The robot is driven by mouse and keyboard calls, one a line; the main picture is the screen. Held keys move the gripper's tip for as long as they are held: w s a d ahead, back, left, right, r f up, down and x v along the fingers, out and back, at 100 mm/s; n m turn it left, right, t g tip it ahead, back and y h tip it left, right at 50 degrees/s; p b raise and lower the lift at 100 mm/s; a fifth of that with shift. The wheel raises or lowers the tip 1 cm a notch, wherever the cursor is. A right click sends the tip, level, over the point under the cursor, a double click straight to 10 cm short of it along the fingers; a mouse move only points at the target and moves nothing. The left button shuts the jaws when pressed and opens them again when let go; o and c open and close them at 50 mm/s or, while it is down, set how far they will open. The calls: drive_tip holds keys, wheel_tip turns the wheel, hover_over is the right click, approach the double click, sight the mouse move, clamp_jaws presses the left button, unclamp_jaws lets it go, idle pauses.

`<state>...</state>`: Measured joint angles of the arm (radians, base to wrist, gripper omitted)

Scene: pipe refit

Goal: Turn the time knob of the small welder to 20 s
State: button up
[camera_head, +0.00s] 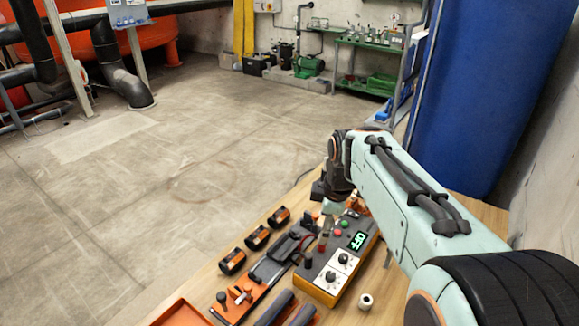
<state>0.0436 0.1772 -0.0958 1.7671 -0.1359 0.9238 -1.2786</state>
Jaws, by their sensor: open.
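The small welder (318,284) is a dark grey and yellow box on the wooden table. Its green display (361,240) reads OFF. Two black knobs sit on white dials on its top: an upper knob (343,258) and a lower knob (331,277). The dial labels are too small to read, so I cannot tell which is the time knob or where it points. My gripper (325,232) is open and points down over the welder's far left side, apart from both knobs. My wrist hides part of the far end.
Left of the welder lie an orange and dark clamp-like tool (262,272) and several black-orange fittings (257,237). Dark pipes (275,307) lie in front, beside an orange tray (180,314). A small pale ring (366,301) stands at right on bare wood.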

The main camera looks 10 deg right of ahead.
drive_tip(key=g, duration=0.1)
hover_over(330, 274)
drive_tip(key=w+a, duration=0.1)
wheel_tip(330, 274, down, 8)
drive_tip(key=f, duration=0.4)
drive_tip(key=f+g, duration=0.1)
drive_tip(key=f, duration=0.4)
drive_tip(key=s+d+f+g, duration=0.1)
drive_tip(key=f, duration=0.4)
drive_tip(key=shift+f, duration=0.25)
clamp_jaws()
